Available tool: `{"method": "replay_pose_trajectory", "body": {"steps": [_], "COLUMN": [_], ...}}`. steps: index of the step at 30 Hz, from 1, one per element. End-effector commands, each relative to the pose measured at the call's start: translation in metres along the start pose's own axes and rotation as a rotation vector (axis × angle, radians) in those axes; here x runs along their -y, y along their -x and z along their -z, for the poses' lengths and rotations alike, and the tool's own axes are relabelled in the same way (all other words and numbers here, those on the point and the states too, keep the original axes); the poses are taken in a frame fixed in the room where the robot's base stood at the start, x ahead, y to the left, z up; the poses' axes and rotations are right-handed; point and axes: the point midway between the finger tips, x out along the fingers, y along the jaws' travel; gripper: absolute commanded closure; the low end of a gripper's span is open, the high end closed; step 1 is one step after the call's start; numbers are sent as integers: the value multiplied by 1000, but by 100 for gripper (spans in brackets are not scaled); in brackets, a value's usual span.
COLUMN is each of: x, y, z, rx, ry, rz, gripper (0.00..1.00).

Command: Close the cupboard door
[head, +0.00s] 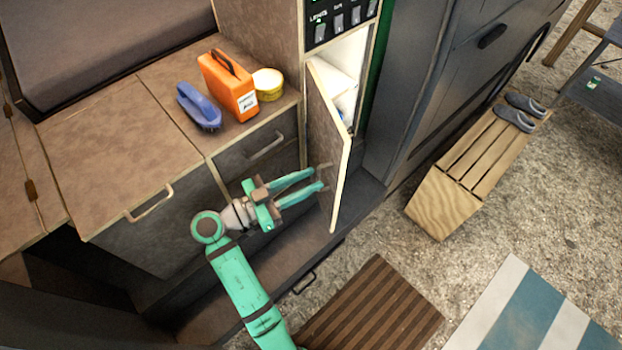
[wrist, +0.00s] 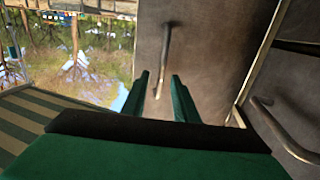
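The cupboard door (head: 326,135) is a brown panel with a pale edge, standing open and swung outward from the tall cupboard (head: 350,55). It also fills the middle of the wrist view (wrist: 215,50). Its bar handle (wrist: 166,50) is on the face towards my gripper. My gripper (head: 317,179) is green, with its two fingers apart and pointing at the door's lower part. In the wrist view the handle's lower end appears between the fingertips (wrist: 160,78). I cannot tell whether they touch it. Nothing is held.
A drawer unit (head: 120,110) stands left of the door, carrying a blue brush (head: 198,106), an orange case (head: 228,85) and a yellow tub (head: 267,84). Right are a wooden bench (head: 460,180) with grey shoes (head: 515,120). A striped mat (head: 375,315) lies below on open gravel.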

Motion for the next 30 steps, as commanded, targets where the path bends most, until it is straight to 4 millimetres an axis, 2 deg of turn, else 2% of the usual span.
{"method": "replay_pose_trajectory", "body": {"steps": [6, 14, 15, 18, 30], "x": [0, 0, 0, 0, -1], "y": [-15, -16, -16, -16, -16], "z": [0, 0, 0, 0, 0], "rx": [1, 1, 1, 1, 1], "ry": [0, 0, 0, 0, 0], "rz": [1, 1, 1, 1, -3], "gripper": [73, 73, 75, 99, 100]}}
